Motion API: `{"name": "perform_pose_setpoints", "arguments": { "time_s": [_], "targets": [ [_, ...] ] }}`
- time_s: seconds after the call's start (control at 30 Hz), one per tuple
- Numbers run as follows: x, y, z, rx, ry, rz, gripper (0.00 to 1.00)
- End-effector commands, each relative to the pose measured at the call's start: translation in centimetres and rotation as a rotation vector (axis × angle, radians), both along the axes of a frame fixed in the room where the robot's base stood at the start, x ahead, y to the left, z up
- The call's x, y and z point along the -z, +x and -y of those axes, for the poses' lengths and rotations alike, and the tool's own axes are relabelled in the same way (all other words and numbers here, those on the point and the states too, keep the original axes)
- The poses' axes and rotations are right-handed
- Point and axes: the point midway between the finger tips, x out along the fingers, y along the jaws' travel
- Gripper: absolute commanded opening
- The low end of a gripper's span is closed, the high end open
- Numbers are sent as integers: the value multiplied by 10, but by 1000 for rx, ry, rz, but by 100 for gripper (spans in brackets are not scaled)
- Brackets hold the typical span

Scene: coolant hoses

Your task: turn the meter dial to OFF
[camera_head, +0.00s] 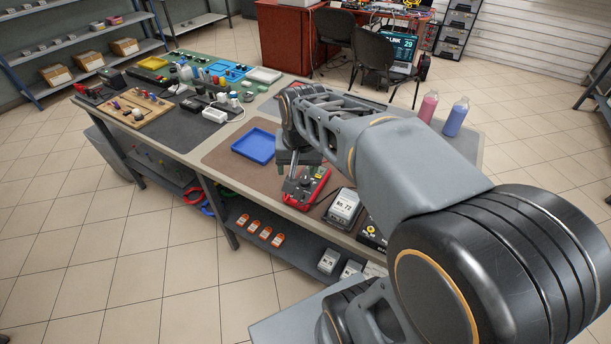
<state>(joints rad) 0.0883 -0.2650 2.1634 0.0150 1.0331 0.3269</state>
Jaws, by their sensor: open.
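The red-edged meter (318,188) lies on the brown mat (218,155) near the front edge of the bench. My arm reaches in from the right, and my gripper (290,172) is over the meter's left end, fingers pointing down. The gripper is open, with nothing visibly held. The dial is too small and too close to the gripper for me to read its setting. I cannot tell whether a finger touches the dial.
A blue tray (253,146) lies left of the meter. A grey-and-white labelled box (343,208) stands just right of it. Pink (428,107) and blue (456,117) bottles stand at the right end. The bench's left half (190,95) is crowded with parts.

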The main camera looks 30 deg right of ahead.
Motion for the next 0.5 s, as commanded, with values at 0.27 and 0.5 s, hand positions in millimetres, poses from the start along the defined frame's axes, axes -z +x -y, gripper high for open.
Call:
{"name": "perform_pose_setpoints", "arguments": {
  "time_s": [0.27, 0.5],
  "targets": [
    [34, 76, 55, 445, 78, -124, 64],
    [54, 102, 76, 614, 103, -169, 64]
  ]
}}
